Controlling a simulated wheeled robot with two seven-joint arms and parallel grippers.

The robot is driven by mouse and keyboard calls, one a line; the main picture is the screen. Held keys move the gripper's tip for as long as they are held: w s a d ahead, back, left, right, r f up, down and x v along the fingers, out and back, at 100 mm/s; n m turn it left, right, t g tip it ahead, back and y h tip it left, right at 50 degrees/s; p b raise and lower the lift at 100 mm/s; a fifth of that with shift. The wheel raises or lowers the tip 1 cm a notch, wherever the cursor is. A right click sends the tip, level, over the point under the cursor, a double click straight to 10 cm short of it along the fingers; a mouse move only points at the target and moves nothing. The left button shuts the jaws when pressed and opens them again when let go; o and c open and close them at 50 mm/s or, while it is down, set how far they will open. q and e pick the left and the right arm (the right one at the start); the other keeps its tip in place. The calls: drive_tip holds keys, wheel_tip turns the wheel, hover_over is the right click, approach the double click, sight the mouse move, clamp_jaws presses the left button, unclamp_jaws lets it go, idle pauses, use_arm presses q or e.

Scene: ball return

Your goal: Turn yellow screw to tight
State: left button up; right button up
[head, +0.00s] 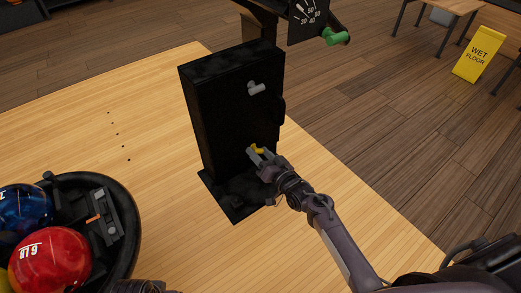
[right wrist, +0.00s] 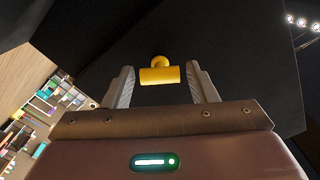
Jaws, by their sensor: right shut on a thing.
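The yellow screw (head: 257,149) sticks out low on the front of the black upright box (head: 232,110). In the right wrist view the screw (right wrist: 159,75) shows as a T-shaped yellow handle, its crossbar level, between my two fingers. My right gripper (head: 260,153) reaches the box from the lower right and is shut on the yellow screw; it also shows in the right wrist view (right wrist: 162,88). My left gripper's fingers are not seen in either view.
A grey screw (head: 257,88) sits higher on the same box. A round black tray (head: 128,199) with blue and red balls stands at the left. A green-handled lever (head: 336,37) is behind the box. Bare wooden surface lies around the box.

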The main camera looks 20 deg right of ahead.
drive_tip(key=m+p, duration=0.2)
drive_tip(key=m, duration=0.3)
drive_tip(key=shift+r+m+p, duration=0.1)
drive_tip(key=shift+m+p, duration=0.2)
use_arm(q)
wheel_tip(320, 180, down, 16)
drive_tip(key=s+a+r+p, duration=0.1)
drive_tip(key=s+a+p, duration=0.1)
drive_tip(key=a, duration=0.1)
use_arm(e)
drive_tip(key=m, duration=0.6)
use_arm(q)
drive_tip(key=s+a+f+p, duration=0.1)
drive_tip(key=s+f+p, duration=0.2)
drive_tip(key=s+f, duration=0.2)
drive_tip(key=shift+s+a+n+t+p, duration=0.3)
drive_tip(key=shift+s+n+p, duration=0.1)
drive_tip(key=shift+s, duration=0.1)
use_arm(e)
drive_tip(key=m, duration=1.7)
drive_tip(key=shift+m, duration=0.3)
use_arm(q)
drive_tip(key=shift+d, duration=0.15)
